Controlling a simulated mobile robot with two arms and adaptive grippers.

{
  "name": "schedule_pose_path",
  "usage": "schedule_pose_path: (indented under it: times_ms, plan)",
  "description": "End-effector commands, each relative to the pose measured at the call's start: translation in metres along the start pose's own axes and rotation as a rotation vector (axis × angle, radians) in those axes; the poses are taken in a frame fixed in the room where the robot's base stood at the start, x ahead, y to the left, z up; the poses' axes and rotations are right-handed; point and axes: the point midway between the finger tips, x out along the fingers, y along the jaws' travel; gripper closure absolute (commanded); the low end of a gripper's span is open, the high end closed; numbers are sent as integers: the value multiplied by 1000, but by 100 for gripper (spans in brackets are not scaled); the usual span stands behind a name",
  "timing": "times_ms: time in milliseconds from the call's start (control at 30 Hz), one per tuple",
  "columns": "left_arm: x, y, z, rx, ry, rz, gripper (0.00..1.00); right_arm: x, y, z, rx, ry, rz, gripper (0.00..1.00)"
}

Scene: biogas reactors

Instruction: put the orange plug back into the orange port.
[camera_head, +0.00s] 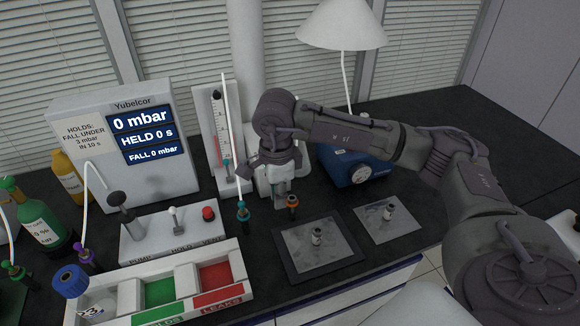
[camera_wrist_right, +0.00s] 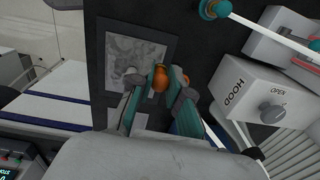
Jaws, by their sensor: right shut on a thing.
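The orange plug, a small dark piece with an orange band (camera_head: 292,201), is at the tips of my right gripper (camera_head: 285,188), just above the black bench top. In the right wrist view the orange plug (camera_wrist_right: 159,79) shows between the two fingers of my right gripper (camera_wrist_right: 165,82), which are shut on it. I cannot make out the orange port in either view; it may be hidden by the gripper or the plug. My left gripper is not in view.
A teal plug with a white tube (camera_head: 243,211) stands left of my gripper. Grey plates (camera_head: 300,262) and (camera_head: 372,232) with small metal fittings lie to the right. A pump box (camera_head: 150,240), a tray (camera_head: 245,262) and a blue device (camera_head: 345,168) stand near. A lamp (camera_head: 342,25) is behind.

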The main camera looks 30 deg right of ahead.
Motion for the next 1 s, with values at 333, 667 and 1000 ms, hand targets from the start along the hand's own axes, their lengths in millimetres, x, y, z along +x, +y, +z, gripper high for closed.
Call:
schedule_pose_path:
  times_ms: [333,667,1000]
  plan:
    - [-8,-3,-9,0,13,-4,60,-6,-52,-41,1054,13,15,100]
    - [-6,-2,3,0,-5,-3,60,0,-62,-51,1302,19,19,100]
    - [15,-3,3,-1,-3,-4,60,30,-60,-50,1298,19,20,100]
